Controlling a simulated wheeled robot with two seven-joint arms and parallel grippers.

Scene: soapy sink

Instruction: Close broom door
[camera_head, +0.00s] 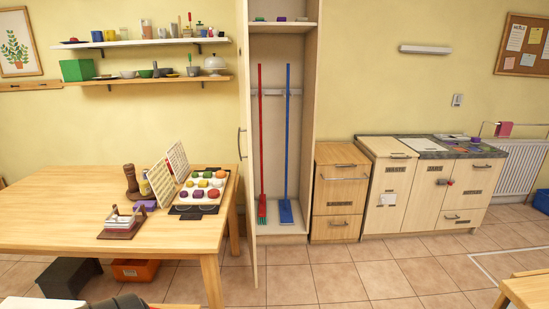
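The tall broom cabinet (308,120) stands against the back wall, right of the wooden table. Its broom door (250,190) is open and swung out towards me, so I see it nearly edge-on at the cabinet's left side. The door handle (241,143) is on the door's left-facing side. Inside stand a red broom (261,140) and a blue broom (287,140), both upright on the cabinet floor. Neither of my grippers can be made out in this view.
The wooden table (60,215) is close to the door's left side and carries a tray of colourful items (203,187). An orange crate (135,271) is under it. Low drawers (341,190) and a counter (440,190) stand right. Tiled floor (350,275) before the cabinet is clear.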

